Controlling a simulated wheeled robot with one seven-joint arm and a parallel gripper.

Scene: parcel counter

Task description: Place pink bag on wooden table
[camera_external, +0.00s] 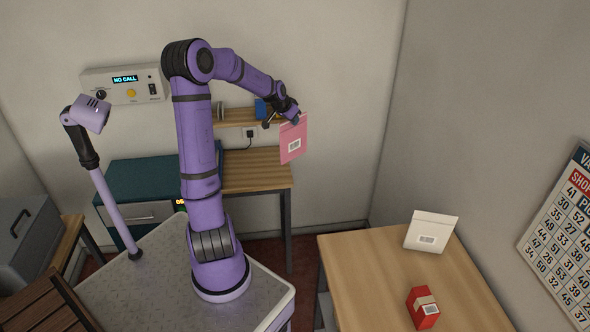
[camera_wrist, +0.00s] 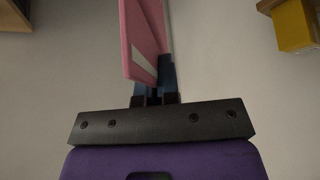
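The pink bag (camera_external: 293,142) is flat, with a white barcode label. My gripper (camera_external: 294,119) is shut on its top edge and holds it in the air, hanging slightly tilted. In the wrist view the pink bag (camera_wrist: 140,40) shows between the dark fingers of my gripper (camera_wrist: 155,88); its far end is cut off by the frame. A wooden table (camera_external: 365,285) stands at the lower right, well below and to the right of the bag. Another wood-topped table (camera_external: 258,172) stands against the back wall, left of the bag.
A small shelf (camera_external: 238,117) is on the wall behind my gripper. A yellow thing (camera_wrist: 295,25) shows in the wrist view.

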